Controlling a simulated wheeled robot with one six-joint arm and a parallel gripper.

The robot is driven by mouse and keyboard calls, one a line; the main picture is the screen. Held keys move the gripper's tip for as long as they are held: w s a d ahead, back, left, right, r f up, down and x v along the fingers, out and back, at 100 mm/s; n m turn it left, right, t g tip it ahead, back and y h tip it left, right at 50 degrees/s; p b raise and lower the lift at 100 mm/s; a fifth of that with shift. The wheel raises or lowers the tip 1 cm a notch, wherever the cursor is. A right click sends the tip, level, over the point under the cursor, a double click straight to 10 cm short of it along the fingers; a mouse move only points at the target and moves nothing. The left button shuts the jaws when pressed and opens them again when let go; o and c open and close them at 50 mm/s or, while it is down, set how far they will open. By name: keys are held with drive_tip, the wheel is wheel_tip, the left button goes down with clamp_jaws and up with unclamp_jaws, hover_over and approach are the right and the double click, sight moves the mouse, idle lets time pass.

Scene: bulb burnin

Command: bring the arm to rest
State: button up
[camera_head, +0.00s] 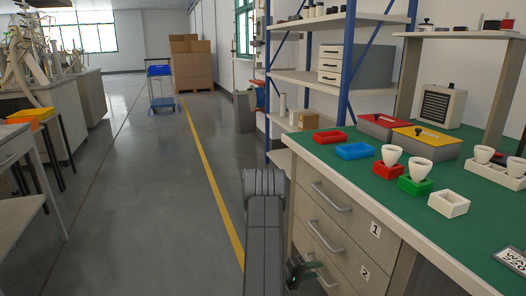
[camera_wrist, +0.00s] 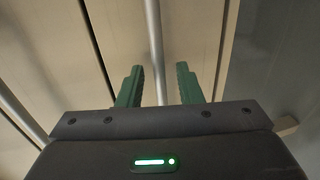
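My arm extends forward in the head view, beside the front of the workbench (camera_head: 440,225). My gripper (camera_head: 310,270) is low, in front of the drawers and below the bench top. White bulbs sit in a red holder (camera_head: 389,168), a green holder (camera_head: 414,186) and a white holder block (camera_head: 497,172) on the bench.
The drawers (camera_head: 335,215) have protruding handles close to my gripper. An empty white holder (camera_head: 448,204), a blue tray (camera_head: 355,151) and a red tray (camera_head: 330,137) are on the bench. A blue cart (camera_head: 160,88) stands far back. The floor (camera_head: 150,210) left of my arm is clear.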

drive_tip(key=shift+s+a, duration=0.1)
drive_tip(key=shift+a, duration=0.25)
